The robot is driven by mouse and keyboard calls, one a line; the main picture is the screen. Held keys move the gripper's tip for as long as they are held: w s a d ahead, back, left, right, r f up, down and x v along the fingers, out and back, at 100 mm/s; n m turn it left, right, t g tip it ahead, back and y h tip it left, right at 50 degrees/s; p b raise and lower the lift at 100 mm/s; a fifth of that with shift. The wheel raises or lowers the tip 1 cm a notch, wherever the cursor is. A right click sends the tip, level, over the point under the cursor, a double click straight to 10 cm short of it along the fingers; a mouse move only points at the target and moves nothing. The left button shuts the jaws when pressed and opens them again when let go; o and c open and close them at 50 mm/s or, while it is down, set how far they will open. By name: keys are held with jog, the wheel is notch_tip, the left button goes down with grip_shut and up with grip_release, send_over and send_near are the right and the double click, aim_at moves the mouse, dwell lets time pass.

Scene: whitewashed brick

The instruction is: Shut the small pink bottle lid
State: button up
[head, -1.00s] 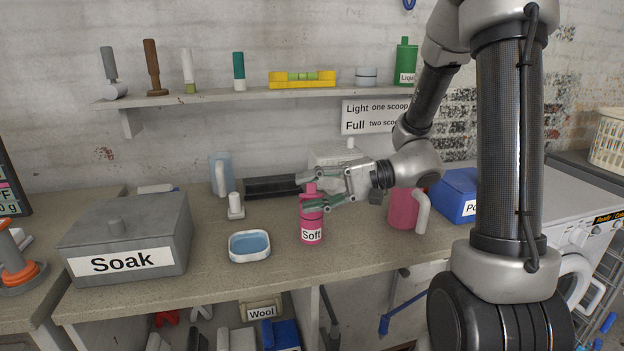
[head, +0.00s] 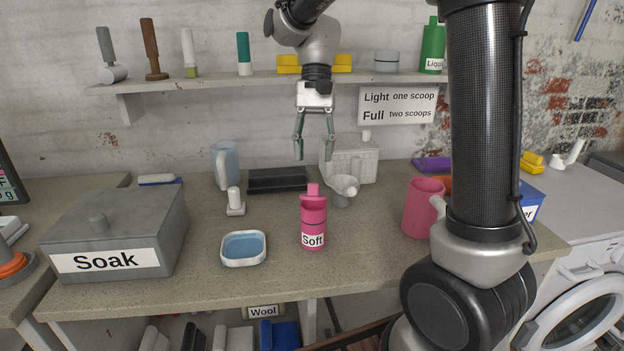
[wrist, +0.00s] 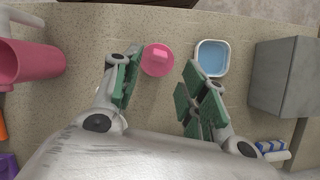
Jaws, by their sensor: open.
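The small pink bottle labelled "Soft" (head: 313,228) stands upright on the counter. A narrow pink piece of its lid (head: 313,190) sticks up at the top; I cannot tell for certain whether the lid is open or shut. My gripper (head: 315,153) is open and empty, pointing down, above and apart from the bottle. In the wrist view the bottle's round pink top (wrist: 158,60) shows between and just beyond the green-padded fingers (wrist: 160,80).
A blue-filled white dish (head: 244,262) and grey "Soak" box (head: 165,250) stand left of the bottle. A grey scoop-like cup (head: 341,197) is close behind right, a pink jug (head: 420,222) further right. A shelf (head: 200,92) runs behind my gripper.

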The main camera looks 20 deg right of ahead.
aim_at(314, 190)
jog(key=x, duration=0.6)
jog(key=shift+s+f, duration=0.2)
jog(key=shift+f, duration=0.1)
jog(key=shift+c, duration=0.4)
